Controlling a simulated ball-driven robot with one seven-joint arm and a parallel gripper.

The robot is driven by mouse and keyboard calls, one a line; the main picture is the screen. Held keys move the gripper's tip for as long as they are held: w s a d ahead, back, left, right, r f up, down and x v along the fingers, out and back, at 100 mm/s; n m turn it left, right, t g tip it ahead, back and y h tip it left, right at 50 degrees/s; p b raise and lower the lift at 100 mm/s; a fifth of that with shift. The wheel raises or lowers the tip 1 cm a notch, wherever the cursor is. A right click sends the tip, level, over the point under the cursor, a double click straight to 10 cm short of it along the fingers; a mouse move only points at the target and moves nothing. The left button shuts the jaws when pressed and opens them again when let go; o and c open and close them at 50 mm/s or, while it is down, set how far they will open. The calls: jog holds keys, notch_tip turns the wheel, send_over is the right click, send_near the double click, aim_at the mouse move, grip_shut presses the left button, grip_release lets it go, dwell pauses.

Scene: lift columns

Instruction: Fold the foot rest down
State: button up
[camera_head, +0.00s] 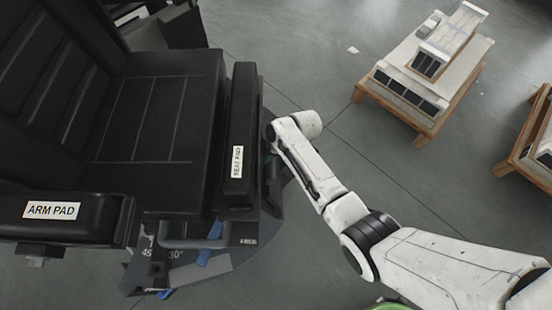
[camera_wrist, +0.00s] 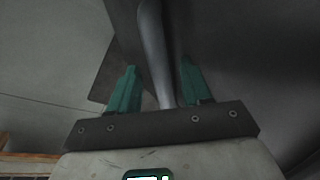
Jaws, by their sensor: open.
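A black padded chair fills the left of the head view, with its seat (camera_head: 150,110) and a labelled arm pad (camera_head: 80,215). A black upright pad (camera_head: 240,130) with a small white label stands along the seat's right edge. I cannot tell for certain which part is the foot rest. My white arm reaches to the right side of this pad, and my gripper there is mostly hidden. In the wrist view my gripper (camera_wrist: 160,82) has its two green fingers apart, open. A grey rod (camera_wrist: 152,45) runs between them; contact cannot be told.
A grey bent handle (camera_head: 195,238) and blue parts sit below the seat on the chair's base. A wooden-framed stand (camera_head: 430,115) with white and black blocks is at the upper right; another (camera_head: 535,150) is at the right edge. The floor between is clear.

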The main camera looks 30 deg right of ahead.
grip_shut()
dwell(0.5)
